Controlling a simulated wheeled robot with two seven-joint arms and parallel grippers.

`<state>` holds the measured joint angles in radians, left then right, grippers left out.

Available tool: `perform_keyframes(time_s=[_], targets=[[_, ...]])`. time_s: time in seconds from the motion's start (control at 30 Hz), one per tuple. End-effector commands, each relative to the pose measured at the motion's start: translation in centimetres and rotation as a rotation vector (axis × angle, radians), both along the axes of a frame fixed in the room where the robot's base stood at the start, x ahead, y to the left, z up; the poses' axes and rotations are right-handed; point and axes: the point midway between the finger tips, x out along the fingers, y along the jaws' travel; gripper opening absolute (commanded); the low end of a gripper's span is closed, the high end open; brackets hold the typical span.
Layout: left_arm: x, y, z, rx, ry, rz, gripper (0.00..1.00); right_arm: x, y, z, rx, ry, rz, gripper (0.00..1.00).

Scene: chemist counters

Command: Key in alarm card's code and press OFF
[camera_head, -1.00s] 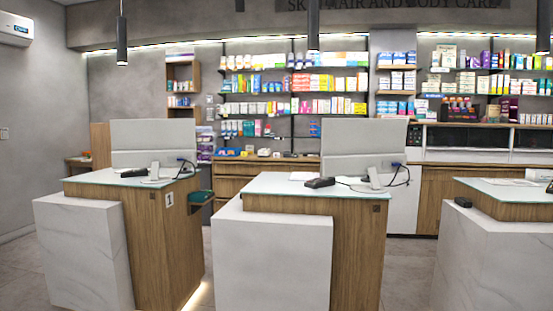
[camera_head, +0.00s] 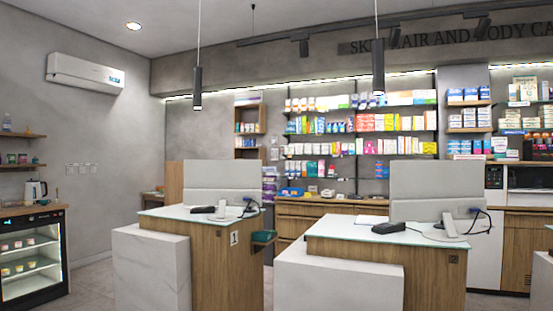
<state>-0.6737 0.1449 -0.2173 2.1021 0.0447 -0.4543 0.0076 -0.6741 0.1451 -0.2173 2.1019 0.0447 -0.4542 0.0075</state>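I see no alarm card and no alarm keypad that I can make out. A small white plate with several parts (camera_head: 82,169) is on the left wall, too small to tell what it is. A dark card terminal (camera_head: 389,228) lies on the right counter (camera_head: 420,252), and another small dark device (camera_head: 203,209) lies on the left counter (camera_head: 215,227). Neither of my grippers is in view.
A lit fridge cabinet (camera_head: 33,258) with a kettle (camera_head: 36,190) on top stands at the far left. White marble blocks (camera_head: 150,270) front the counters. Stocked shelves (camera_head: 362,122) line the back wall. Floor shows between the fridge and the left counter.

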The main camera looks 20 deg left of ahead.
Motion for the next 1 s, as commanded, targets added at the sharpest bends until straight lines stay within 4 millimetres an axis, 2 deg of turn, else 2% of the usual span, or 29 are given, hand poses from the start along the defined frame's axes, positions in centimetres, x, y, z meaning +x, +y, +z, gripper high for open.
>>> perform_keyframes(time_s=[0.3, 0.33, 0.4, 0.47, 1.0], targets=[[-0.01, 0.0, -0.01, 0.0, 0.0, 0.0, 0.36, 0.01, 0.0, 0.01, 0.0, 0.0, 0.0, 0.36], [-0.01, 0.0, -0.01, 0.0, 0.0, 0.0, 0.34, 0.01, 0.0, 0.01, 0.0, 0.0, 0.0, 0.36], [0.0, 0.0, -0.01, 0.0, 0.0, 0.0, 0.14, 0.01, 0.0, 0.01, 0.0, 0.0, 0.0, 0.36], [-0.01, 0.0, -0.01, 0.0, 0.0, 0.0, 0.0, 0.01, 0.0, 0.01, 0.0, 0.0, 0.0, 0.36], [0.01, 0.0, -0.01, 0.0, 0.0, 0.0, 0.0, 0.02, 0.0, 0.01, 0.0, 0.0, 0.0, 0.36]])
